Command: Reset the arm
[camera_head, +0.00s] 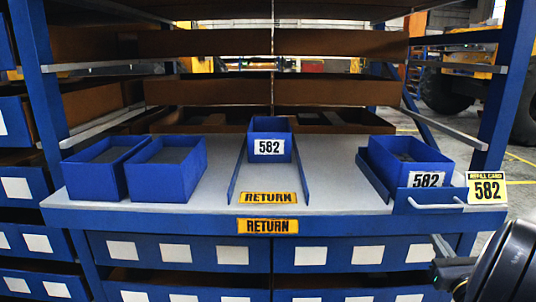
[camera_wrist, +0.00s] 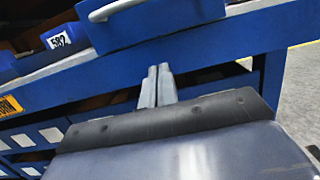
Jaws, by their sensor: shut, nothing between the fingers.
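My gripper (camera_wrist: 158,86) shows in the wrist view with its two grey fingers together, shut and empty. It is in front of the blue front edge of the shelf, below a blue plate with a pale handle (camera_wrist: 115,10). In the head view, part of my arm shows at the lower right corner; the fingers themselves are not clearly seen there.
A grey shelf (camera_head: 330,190) carries two blue bins at left (camera_head: 105,165) (camera_head: 165,168), a bin labelled 582 (camera_head: 270,138) between the RETURN rails, and another 582 bin (camera_head: 408,160) at right. A yellow 582 refill card (camera_head: 487,188) hangs at the right edge. Labelled drawers lie below.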

